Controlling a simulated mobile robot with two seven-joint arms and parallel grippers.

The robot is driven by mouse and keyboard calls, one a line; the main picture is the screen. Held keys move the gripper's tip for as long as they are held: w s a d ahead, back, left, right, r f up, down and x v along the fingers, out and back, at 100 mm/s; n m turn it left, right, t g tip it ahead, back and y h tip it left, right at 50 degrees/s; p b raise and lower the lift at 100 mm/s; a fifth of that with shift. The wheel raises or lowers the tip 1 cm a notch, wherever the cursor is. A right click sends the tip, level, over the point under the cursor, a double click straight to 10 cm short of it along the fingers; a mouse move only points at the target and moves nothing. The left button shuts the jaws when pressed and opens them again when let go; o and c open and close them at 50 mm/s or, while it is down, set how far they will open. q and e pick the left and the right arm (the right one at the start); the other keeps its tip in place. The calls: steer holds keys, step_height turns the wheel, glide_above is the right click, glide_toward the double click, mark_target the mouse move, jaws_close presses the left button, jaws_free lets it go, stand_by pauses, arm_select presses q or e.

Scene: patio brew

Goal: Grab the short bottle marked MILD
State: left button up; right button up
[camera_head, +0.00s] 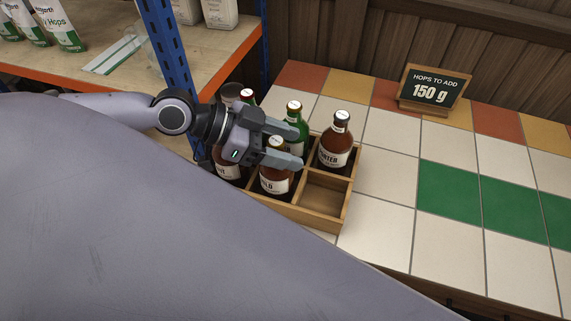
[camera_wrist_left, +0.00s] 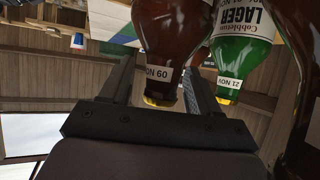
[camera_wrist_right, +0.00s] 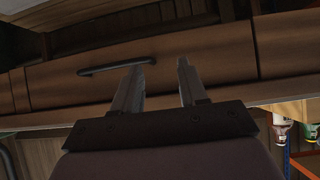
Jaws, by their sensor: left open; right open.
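A brown bottle (camera_head: 275,182) with a cream label, whose visible letters end in "LD", stands upright in the front middle of a wooden crate (camera_head: 318,222). My left gripper (camera_head: 292,147) is open at its neck, one finger on each side, and partly covers it. In the left wrist view a brown bottle (camera_wrist_left: 170,40) with a yellow cap hangs upside down in the picture between the open fingers (camera_wrist_left: 163,85). Whether the fingers touch it I cannot tell. My right gripper (camera_wrist_right: 160,82) is open and empty in the right wrist view.
Close around stand a green bottle (camera_head: 296,111), a brown bottle (camera_head: 336,140) and another brown bottle (camera_head: 228,170). The crate's front right compartment (camera_head: 325,196) is empty. A sign (camera_head: 433,88) reads 150 g. Tiles right of the crate are clear. A dark handle (camera_wrist_right: 117,67) faces my right gripper.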

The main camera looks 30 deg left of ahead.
arm_select(q)
jaws_close()
stand_by(1.6)
